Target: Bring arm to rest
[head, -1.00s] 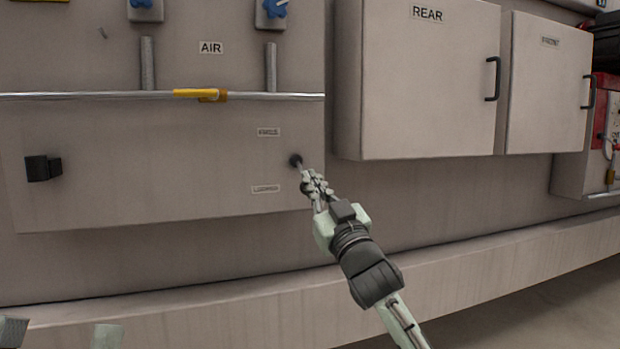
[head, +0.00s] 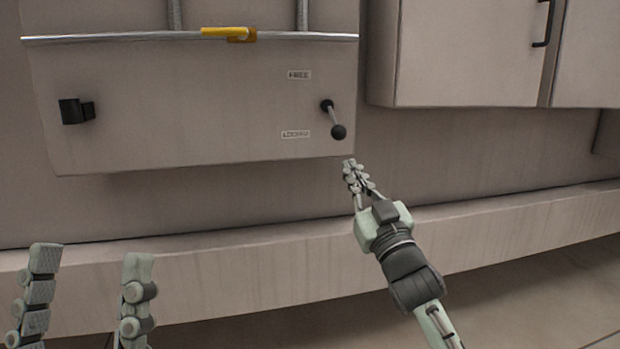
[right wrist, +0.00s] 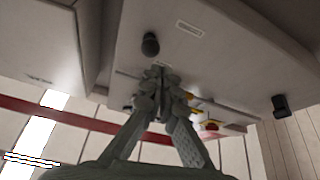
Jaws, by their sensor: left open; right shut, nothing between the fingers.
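My right gripper (head: 355,172) is shut and empty, just below and right of the panel's lower edge in the head view.
The panel (head: 200,120) has a black latch (head: 76,111) at its left. A ledge (head: 230,276) runs along the bottom, with open floor below right.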

